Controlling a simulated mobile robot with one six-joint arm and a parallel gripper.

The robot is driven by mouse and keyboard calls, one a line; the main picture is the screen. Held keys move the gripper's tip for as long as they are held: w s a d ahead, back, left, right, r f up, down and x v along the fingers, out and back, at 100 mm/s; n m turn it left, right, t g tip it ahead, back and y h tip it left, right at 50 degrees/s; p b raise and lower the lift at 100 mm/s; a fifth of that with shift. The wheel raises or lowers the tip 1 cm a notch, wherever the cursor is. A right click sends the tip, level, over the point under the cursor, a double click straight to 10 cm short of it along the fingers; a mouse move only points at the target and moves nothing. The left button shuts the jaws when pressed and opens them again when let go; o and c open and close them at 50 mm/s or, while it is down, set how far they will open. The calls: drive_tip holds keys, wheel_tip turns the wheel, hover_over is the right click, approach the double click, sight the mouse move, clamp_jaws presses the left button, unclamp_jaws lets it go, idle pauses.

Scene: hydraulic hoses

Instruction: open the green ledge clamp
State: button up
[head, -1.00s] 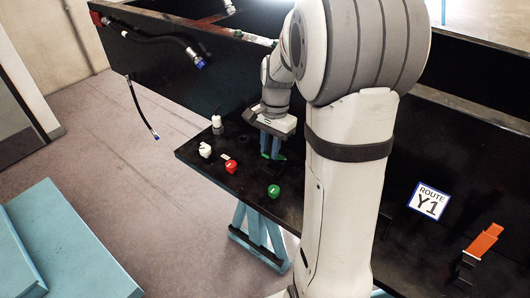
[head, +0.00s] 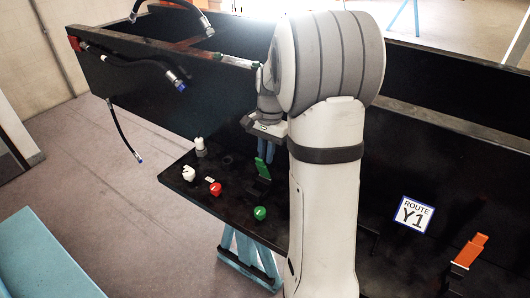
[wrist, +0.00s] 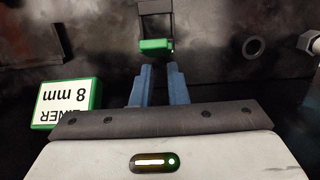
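The green ledge clamp (head: 262,170) is on the black ledge in the head view, its green lever standing up at a tilt from a dark base. In the wrist view the green lever end (wrist: 155,45) shows just beyond my fingertips, with the dark clamp body behind it. My gripper (head: 265,147) is above the lever in the head view, blue fingers pointing down. In the wrist view my gripper (wrist: 159,72) has a narrow gap between its fingers, with nothing held in it. The lever appears apart from the fingers.
White (head: 189,173), red (head: 215,188) and green (head: 260,212) knobs sit on the ledge. An orange-levered clamp (head: 470,250) stands right of the ROUTE Y1 sign (head: 412,215). Black hoses (head: 125,130) hang at left. A green-edged 8 mm liner label (wrist: 68,102) lies left of my fingers.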

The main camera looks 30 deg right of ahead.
drive_tip(key=o, duration=0.3)
drive_tip(key=shift+s+a+r, duration=0.1)
drive_tip(key=shift+s+r, duration=0.05)
drive_tip(key=shift+r, duration=0.05)
drive_tip(key=o, duration=0.3)
drive_tip(key=shift+o, duration=0.2)
wheel_tip(320, 180, up, 8)
drive_tip(key=b, duration=0.1)
drive_tip(key=shift+w+d, duration=0.3)
drive_tip(key=shift+d, duration=0.1)
drive_tip(key=shift+f, duration=0.15)
drive_tip(key=shift+c, duration=0.3)
